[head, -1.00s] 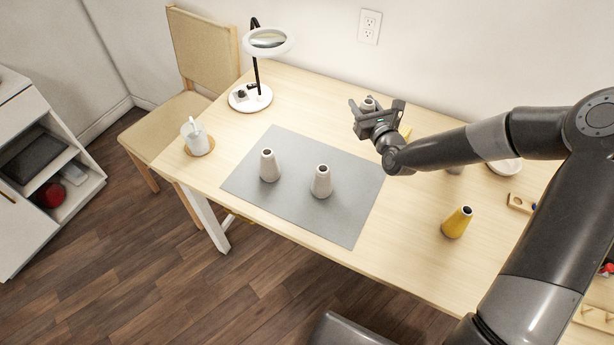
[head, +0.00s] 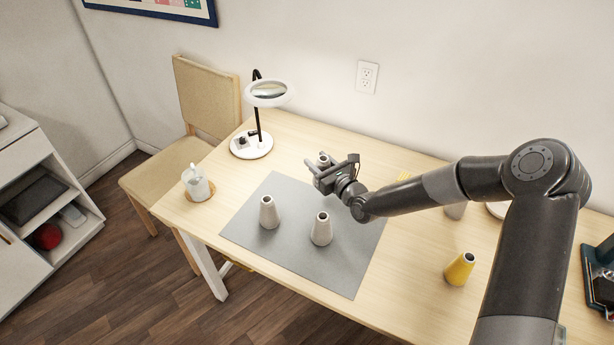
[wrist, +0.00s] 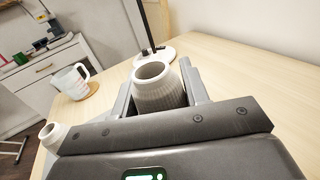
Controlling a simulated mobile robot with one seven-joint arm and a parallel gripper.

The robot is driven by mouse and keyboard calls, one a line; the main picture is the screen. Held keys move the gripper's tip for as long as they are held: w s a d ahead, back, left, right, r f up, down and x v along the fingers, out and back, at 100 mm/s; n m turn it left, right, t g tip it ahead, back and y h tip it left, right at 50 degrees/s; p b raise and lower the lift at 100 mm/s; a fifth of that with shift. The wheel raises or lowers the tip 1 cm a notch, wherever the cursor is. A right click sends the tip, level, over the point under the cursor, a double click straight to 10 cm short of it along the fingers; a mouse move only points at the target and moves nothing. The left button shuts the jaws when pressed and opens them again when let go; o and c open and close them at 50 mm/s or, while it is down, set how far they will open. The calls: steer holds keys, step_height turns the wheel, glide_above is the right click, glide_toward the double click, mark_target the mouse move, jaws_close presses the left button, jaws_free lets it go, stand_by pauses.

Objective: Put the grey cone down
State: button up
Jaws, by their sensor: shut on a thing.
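My gripper (head: 325,172) is shut on a grey cone (head: 324,159), with one finger on each side of it. In the wrist view the held cone (wrist: 158,92) shows its ribbed side and open top; its lower end is hidden by my gripper. In the head view my gripper is over the back part of the grey mat (head: 290,265); its height above it is hard to tell. Two other grey cones stand upright on the mat, one at the left (head: 269,212) and one nearer the middle (head: 321,229).
A yellow cone (head: 459,269) stands right of the mat. The mat's front part is bare.

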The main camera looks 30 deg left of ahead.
steer(key=shift+s+a+f, duration=0.1)
steer(key=shift+a+f, duration=0.5)
steer(key=shift+f, duration=0.4)
steer(key=shift+s+a+f, duration=0.1)
steer(key=shift+a+f, duration=0.45)
steer(key=shift+f, duration=0.5)
steer(key=shift+s+a+f, duration=0.1)
steer(key=shift+a+f, duration=0.5)
steer(key=shift+f, duration=0.4)
steer(key=shift+f, duration=0.1)
steer(key=o, duration=1)
